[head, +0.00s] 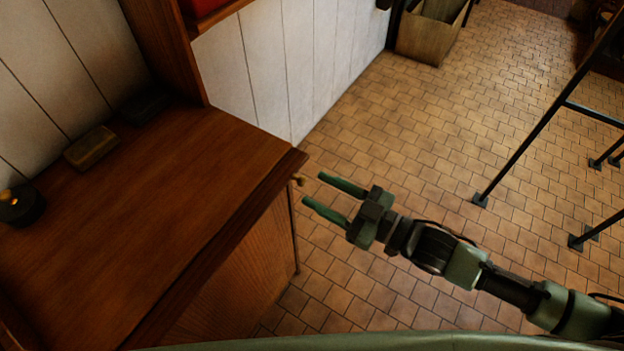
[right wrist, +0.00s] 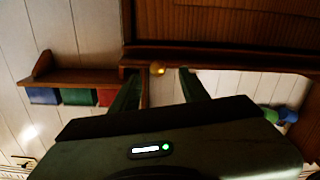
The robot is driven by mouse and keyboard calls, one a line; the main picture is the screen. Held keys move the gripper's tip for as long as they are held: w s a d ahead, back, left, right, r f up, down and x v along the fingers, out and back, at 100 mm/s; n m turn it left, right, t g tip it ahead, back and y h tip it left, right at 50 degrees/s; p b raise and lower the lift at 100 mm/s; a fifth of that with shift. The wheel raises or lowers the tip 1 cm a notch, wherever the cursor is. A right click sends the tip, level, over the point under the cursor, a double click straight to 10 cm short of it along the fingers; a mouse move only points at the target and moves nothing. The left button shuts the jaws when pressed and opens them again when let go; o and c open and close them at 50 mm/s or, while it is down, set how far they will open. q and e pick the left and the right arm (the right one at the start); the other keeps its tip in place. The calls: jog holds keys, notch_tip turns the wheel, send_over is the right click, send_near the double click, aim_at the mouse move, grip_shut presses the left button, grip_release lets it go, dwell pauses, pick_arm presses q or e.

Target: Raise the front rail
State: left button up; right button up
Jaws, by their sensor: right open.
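A dark wooden strip, which looks like the front rail (head: 232,237), runs along the front edge of the wooden counter (head: 150,190). It appears level with or below the counter top. A small brass knob (head: 299,181) sits near its far right end. My right gripper (head: 313,188) is open and empty, its two green fingers pointing at the knob from the right. In the right wrist view the knob (right wrist: 158,69) shows between the fingertips, apparently just beyond them and not gripped. My left gripper is not in view.
On the counter lie a yellowish block (head: 91,147), a dark flat item (head: 144,106) and a round dark object (head: 20,205) with a glow. An open bin (head: 430,40) stands at the back. Black metal legs (head: 530,140) stand at right. The tiled floor (head: 400,140) between is clear.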

aim_at(305, 183)
jog(key=shift+x, duration=1.55)
jog(key=shift+d, duration=0.1)
grip_shut()
jog(key=shift+f, duration=0.1)
